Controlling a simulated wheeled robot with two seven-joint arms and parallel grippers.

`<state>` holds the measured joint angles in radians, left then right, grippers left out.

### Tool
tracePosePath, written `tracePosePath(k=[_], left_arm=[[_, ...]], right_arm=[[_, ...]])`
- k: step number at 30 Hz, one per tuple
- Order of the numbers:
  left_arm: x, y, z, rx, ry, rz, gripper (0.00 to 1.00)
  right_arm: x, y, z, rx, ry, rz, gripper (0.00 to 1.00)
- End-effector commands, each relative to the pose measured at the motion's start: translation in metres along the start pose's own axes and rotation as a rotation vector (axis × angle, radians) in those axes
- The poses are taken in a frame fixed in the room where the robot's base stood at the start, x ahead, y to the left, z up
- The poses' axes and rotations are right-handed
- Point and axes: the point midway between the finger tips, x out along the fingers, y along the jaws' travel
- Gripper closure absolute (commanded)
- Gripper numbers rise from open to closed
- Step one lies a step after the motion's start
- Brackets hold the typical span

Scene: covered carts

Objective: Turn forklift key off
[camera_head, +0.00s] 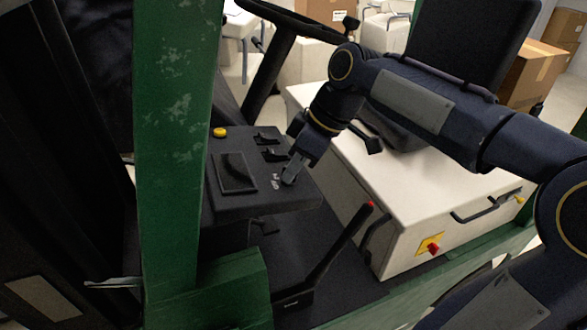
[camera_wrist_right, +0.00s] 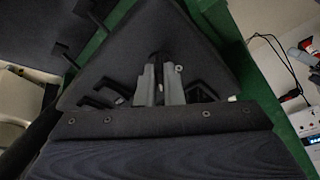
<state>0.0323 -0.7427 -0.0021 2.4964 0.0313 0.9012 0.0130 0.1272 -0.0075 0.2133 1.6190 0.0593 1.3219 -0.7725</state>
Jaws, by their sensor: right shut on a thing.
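The forklift's dark control console (camera_head: 262,206) has a small screen (camera_head: 236,172), a yellow button (camera_head: 220,132) and black levers (camera_head: 268,138) on top. My right gripper (camera_head: 288,180) reaches down to the console's near right part. In the right wrist view its two grey fingers (camera_wrist_right: 161,85) are close together over the console (camera_wrist_right: 105,72). They are shut on a small dark thing at the console surface, which looks like the key (camera_wrist_right: 159,58); it is mostly hidden between the fingers. My left gripper is not in view.
A green pillar (camera_head: 178,130) stands left of the console. The steering wheel (camera_head: 285,18) is behind it. A white seat base (camera_head: 400,200) with a red knob (camera_head: 433,248) is to the right. A red-tipped lever (camera_head: 340,250) rises in front of the console. Cardboard boxes (camera_head: 530,72) stand behind.

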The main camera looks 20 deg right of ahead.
Motion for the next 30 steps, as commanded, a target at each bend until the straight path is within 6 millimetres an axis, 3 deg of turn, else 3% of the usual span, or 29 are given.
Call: tracePosePath(k=[15, 30], left_arm=[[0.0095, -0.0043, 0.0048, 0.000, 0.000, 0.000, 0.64], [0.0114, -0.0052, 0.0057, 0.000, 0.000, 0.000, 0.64]], right_arm=[[0.0004, 0.0027, -0.0008, -0.444, 0.001, -0.130, 1.00], [-0.0004, 0.0030, -0.0013, -0.654, 0.000, -0.191, 1.00]])
